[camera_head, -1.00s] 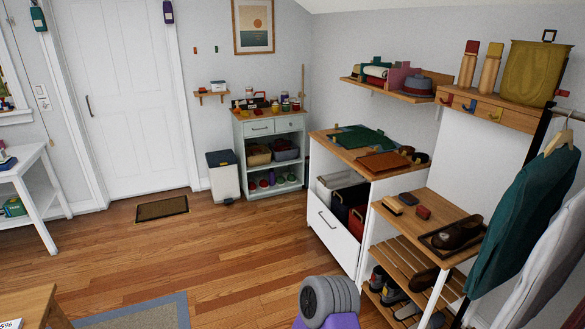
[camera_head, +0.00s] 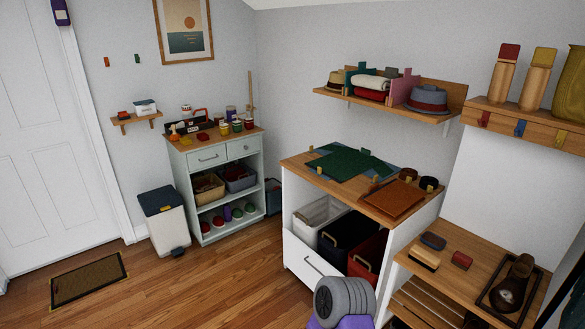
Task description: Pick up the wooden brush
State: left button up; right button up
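The wooden brush (camera_head: 424,259) appears to be the small tan block with a dark lower edge, lying on the wooden top of the low shoe bench (camera_head: 474,243) at the right. A dark blue-grey block (camera_head: 433,241) lies just behind it, and a small red block (camera_head: 461,260) lies to its right. Neither gripper is in view, and nothing covers the brush.
A dark tray with a brown shoe (camera_head: 511,284) stands right of the blocks. The white cabinet (camera_head: 309,263) with pull-out bins is left of the bench. Hats sit on a wall shelf (camera_head: 390,105) above. Wooden floor (camera_head: 215,279) is open at the front left.

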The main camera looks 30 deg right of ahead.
aim_at(423, 257)
jog(key=z, duration=0.75)
jog(key=i, duration=1.45)
jog(key=z, duration=1.25)
